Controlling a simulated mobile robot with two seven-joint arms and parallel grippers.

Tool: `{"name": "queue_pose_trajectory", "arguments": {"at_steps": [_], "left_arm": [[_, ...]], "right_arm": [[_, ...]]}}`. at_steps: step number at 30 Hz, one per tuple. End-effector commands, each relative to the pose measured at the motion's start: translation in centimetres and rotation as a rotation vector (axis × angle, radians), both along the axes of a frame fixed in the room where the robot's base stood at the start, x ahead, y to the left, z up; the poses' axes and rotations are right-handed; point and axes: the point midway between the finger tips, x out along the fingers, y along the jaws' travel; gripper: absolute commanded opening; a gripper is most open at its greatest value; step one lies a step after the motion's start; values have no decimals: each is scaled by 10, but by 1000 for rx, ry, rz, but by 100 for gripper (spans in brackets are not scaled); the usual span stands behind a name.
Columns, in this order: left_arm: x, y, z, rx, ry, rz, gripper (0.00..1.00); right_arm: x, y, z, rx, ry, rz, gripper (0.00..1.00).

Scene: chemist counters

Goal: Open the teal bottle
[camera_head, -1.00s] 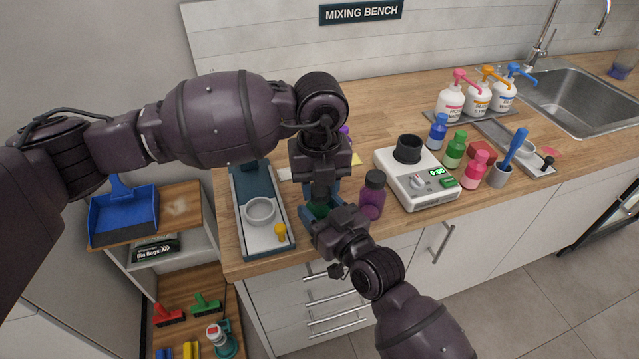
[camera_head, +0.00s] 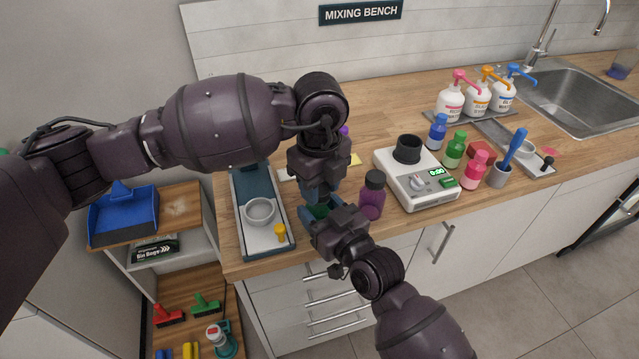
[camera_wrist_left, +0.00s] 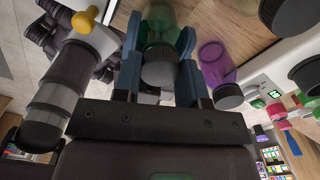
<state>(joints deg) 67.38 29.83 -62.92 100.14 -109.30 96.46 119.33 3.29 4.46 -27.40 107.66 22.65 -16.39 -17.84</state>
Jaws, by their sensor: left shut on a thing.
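The teal bottle (camera_head: 319,211) is mostly hidden between my two grippers near the counter's front edge; only a small green patch shows in the head view. In the left wrist view its see-through green body (camera_wrist_left: 160,18) and dark cap (camera_wrist_left: 159,68) show, with the cap toward my left gripper. My left gripper (camera_head: 321,194) points down from above, and its blue fingers (camera_wrist_left: 159,55) are shut on the cap. I cannot see a gap between cap and bottle. My right gripper (camera_head: 318,206) reaches in from the front, its blue fingers around the bottle body.
A purple bottle (camera_head: 372,198) with a dark cap stands close to the right of my grippers. A tray (camera_head: 241,185) with a bowl (camera_head: 260,212) and a yellow piece (camera_head: 280,233) lies to the left. A white scale (camera_head: 433,198) and several bottles stand further right.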

Motion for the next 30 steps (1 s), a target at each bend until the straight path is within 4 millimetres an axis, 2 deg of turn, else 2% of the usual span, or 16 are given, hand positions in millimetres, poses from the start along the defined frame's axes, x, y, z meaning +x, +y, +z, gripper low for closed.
{"name": "queue_pose_trajectory", "arguments": {"at_steps": [30], "left_arm": [[0, 0, 22, 0, 0, -1, 10]], "right_arm": [[0, 0, 0, 0, 0, 0, 0]]}}
